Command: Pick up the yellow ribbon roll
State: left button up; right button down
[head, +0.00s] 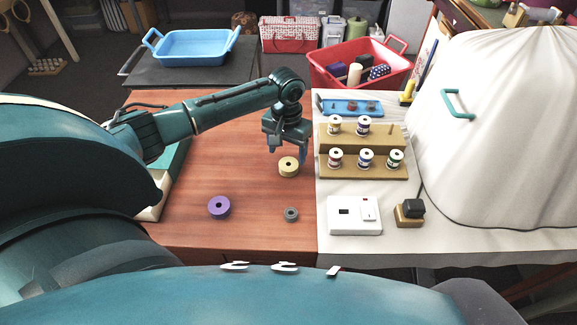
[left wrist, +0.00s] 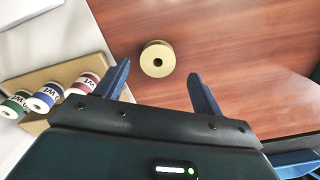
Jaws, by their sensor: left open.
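The yellow ribbon roll (head: 288,167) lies flat on the wooden table, near its right edge. My left gripper (head: 287,150) is just behind and above it in the head view, pointing down. In the left wrist view the yellow ribbon roll (left wrist: 157,59) sits ahead of the gap between the two blue fingers of the left gripper (left wrist: 157,80). The fingers are spread apart and empty, and do not touch the roll. My right gripper is in neither view.
A purple roll (head: 219,207) and a small grey roll (head: 291,214) lie nearer on the wooden table (head: 200,185). To the right, a tiered wooden rack (head: 387,172) holds several thread spools. A white box (head: 354,215) stands in front of it. A red basket (head: 335,62) is behind.

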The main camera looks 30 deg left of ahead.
aim_at(287, 162)
pick_arm(q)
notch_tip(287, 162, down, 4)
jog(key=shift+s+d+f, duration=0.15)
jog(key=shift+f, duration=0.1)
jog(key=c, duration=1.1)
